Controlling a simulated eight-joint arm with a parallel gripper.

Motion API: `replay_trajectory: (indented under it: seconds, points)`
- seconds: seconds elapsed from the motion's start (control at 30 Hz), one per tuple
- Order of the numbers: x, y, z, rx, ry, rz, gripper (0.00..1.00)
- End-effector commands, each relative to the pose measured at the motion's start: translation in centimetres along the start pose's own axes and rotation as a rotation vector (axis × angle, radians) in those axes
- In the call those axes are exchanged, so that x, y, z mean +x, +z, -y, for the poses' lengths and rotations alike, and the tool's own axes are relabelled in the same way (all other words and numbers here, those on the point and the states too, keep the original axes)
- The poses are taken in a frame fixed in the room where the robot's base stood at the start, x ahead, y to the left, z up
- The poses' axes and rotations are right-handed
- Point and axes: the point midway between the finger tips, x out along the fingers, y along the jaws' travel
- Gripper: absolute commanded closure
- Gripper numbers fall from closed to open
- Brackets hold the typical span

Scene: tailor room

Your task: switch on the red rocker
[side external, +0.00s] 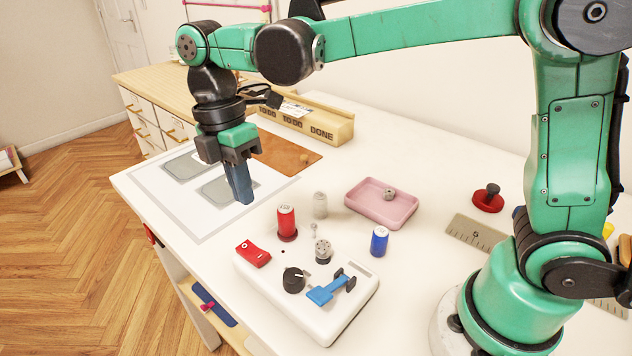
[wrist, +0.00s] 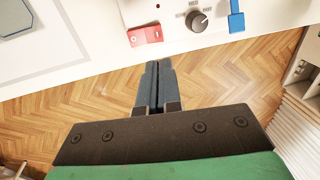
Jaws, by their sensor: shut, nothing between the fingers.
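The red rocker (side external: 253,254) sits at the left corner of a white control box (side external: 330,322) on the table. It also shows in the wrist view (wrist: 146,35), just beyond my fingertips. My gripper (side external: 243,200) points down over the white mat, up and left of the rocker in the side view, apart from it. In the wrist view my gripper (wrist: 152,64) has its two fingers together with nothing between them. The rocker's tilt is too small to read surely.
The box also carries a black knob (side external: 293,280), a blue lever (side external: 328,289) and a metal dial (side external: 323,251). Behind it stand a red spool (side external: 286,222), a pale spool (side external: 320,205) and a blue spool (side external: 379,241). A pink tray (side external: 381,217) lies farther back.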

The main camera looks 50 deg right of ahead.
Motion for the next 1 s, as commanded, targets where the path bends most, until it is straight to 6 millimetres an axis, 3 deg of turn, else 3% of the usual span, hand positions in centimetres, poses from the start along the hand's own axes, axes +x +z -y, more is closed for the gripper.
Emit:
replay_trajectory:
  seconds: [0.3,0.5,1.0]
  points:
    - [6.1,0.0,0.0,-0.001,0.000,0.000,1.00]
    - [8.6,0.0,0.0,-0.001,0.000,0.000,1.00]
    - [9.6,0.0,0.0,0.000,0.002,0.000,1.00]
